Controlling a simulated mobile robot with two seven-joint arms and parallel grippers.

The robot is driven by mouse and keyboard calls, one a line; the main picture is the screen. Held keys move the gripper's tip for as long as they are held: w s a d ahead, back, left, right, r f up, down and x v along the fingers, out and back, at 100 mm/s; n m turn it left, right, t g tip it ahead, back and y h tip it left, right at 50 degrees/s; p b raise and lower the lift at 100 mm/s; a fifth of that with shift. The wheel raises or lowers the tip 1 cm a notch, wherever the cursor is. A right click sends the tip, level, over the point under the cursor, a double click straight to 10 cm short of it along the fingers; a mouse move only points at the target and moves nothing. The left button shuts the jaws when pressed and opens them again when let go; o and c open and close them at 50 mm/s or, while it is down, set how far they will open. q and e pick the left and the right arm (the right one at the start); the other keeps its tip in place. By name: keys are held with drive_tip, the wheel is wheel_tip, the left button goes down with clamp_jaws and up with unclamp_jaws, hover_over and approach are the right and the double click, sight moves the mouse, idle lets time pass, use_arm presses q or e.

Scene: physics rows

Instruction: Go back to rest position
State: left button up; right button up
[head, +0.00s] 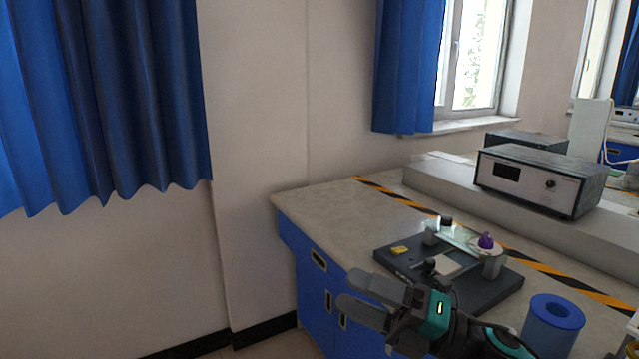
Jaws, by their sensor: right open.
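My right gripper (364,299) shows at the bottom, right of centre, in the head view. Its two dark fingers point left and are apart, with nothing visible between them. It hovers in front of the blue-sided lab bench (325,207), near the bench's front edge. My left gripper is out of view.
On the bench, a black platform (500,290) carries a glass plate, a purple knob (486,241) and a small yellow block (400,250). A blue cylinder (552,325) stands close to my right arm. An instrument box (535,180) sits on a raised ledge. The bench's left end is clear.

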drive_tip(key=s+d+f+m+t+h+p, duration=0.15)
drive_tip(key=d+f+m+t+h, duration=0.45)
drive_tip(key=m, duration=0.7)
drive_tip(key=s+d+f+m+t+h+p, duration=0.15)
drive_tip(key=f+m+t+h, duration=0.25)
drive_tip(key=f+m+h, duration=0.65)
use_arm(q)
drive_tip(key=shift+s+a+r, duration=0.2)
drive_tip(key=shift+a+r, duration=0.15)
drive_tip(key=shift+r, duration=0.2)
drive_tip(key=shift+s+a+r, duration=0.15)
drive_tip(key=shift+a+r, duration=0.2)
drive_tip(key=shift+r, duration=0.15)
use_arm(e)
drive_tip(key=s+d+f+m+g+h, duration=0.1)
drive_tip(key=s+d+f+m+g, duration=0.1)
drive_tip(key=s+f+m, duration=0.3)
drive_tip(key=s+d+f+m+g+h, duration=0.1)
drive_tip(key=s+d+f+m+g, duration=0.1)
drive_tip(key=s+f+m, duration=0.3)
drive_tip(key=s+f+g, duration=0.1)
drive_tip(key=s, duration=0.1)
drive_tip(key=shift+s+d, duration=0.25)
drive_tip(key=shift+s, duration=0.1)
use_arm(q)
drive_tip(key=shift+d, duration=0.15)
